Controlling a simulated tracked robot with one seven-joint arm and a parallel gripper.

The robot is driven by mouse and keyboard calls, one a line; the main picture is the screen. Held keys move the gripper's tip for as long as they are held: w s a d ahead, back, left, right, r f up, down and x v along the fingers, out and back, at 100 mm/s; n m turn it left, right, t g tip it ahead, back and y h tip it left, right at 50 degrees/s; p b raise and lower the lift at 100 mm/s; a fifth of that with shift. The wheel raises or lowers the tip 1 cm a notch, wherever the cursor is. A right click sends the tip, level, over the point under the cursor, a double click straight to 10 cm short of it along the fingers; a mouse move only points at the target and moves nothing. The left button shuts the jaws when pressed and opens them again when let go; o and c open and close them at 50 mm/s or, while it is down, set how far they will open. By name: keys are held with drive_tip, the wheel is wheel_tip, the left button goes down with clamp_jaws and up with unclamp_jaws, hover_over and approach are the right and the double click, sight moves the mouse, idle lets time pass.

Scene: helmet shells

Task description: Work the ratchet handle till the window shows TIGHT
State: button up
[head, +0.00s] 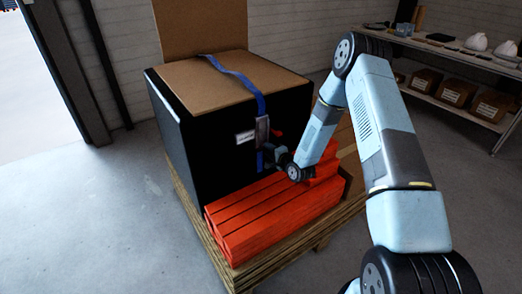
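The ratchet (262,130) is a small grey piece on the front face of a big black box (202,135). A blue strap (236,75) runs over the box's cardboard top and down to the ratchet. A bit of red shows just right of the ratchet; I cannot tell whether it is the handle. A small white label (245,136) is left of the ratchet; any lettering is too small to read. My gripper (270,156) is at the box front, just below the ratchet. Its fingers are too small and dark to tell open from shut, or whether they touch anything.
Orange-red beams (265,222) lie stacked in front of the box on a wooden pallet (238,275). A shelf rack (460,55) with white helmet shells (477,42) and cardboard boxes (458,92) stands at the back right. Bare floor is free left of the pallet.

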drive_tip(key=shift+w+a+f, duration=0.1)
drive_tip(key=shift+w+a, duration=0.3)
drive_tip(key=shift+w, duration=0.2)
drive_tip(key=shift+s, duration=0.1)
clamp_jaws()
drive_tip(key=shift+f, duration=0.1)
